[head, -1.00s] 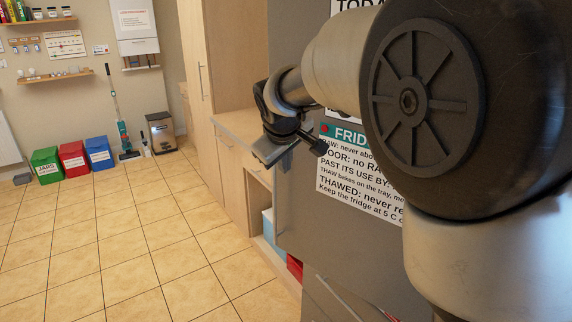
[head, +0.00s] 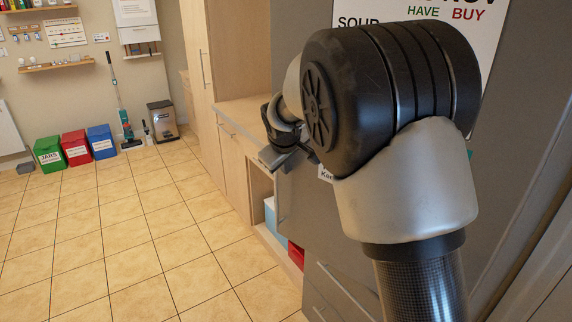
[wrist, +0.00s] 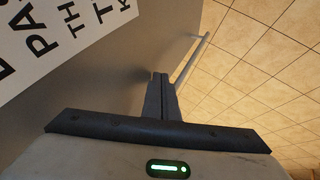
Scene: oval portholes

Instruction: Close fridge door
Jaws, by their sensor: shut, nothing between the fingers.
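The fridge door (head: 500,165) is a tall grey panel with printed signs, filling the right of the head view behind my arm. Its grey face also shows in the wrist view (wrist: 125,85), with a slim light handle bar (wrist: 192,60) beyond my fingers. My gripper (head: 270,158) is at the door's left side in the head view, partly hidden by my wrist. In the wrist view my gripper (wrist: 160,77) has its fingers together and empty, close to the grey face. I cannot tell whether they touch it, or how far the door stands open.
A grey drawer (head: 340,290) is below the door. A wooden counter (head: 240,115) with an open shelf is to its left, holding a blue box (head: 270,215) and a red box (head: 296,255). Coloured bins (head: 75,148) stand at the far wall. The tiled floor (head: 130,240) at left is clear.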

